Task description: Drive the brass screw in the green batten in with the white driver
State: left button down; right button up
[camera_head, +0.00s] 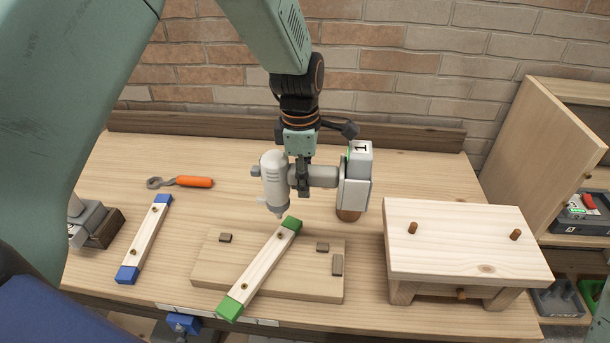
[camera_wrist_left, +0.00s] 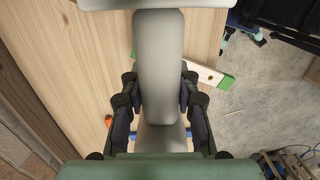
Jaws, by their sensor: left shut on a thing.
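The white driver (camera_head: 273,180) is held in my left gripper (camera_head: 303,188), whose fingers close around its handle. Its nose points down, close to the far green end of the batten; I cannot tell whether it touches. The green batten (camera_head: 262,263), pale wood with green ends, lies slanted across a wooden board. Small dark screw heads show near its far end (camera_head: 280,235) and near end (camera_head: 244,286); their height is too small to judge. In the left wrist view the driver's handle (camera_wrist_left: 158,75) hides most of the batten (camera_wrist_left: 197,72). My right gripper is not in view.
The wooden board (camera_head: 210,265) carries small brown blocks. A blue-ended batten (camera_head: 146,240) and an orange-handled tool (camera_head: 192,182) lie left. A small wooden bench (camera_head: 460,240) with pegs stands right. An open cabinet (camera_head: 545,140) is at far right.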

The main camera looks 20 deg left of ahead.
pick_arm(q)
jog(key=f, duration=0.1)
jog(key=f+b, duration=0.1)
jog(key=f, duration=0.1)
jog(key=shift+w+a+f, duration=0.15)
jog(key=shift+a+f, duration=0.1)
jog(key=shift+a, duration=0.05)
jog(key=shift+d+f+b, duration=0.2)
jog(key=shift+f+b, duration=0.3)
jog(key=shift+f, duration=0.3)
jog(key=shift+a, duration=0.15)
jog(key=shift+d+r+p, duration=0.1)
jog(key=shift+d+p, duration=0.1)
jog(key=shift+p, duration=0.15)
jog(key=shift+a, duration=0.1)
jog(key=shift+p, duration=0.4)
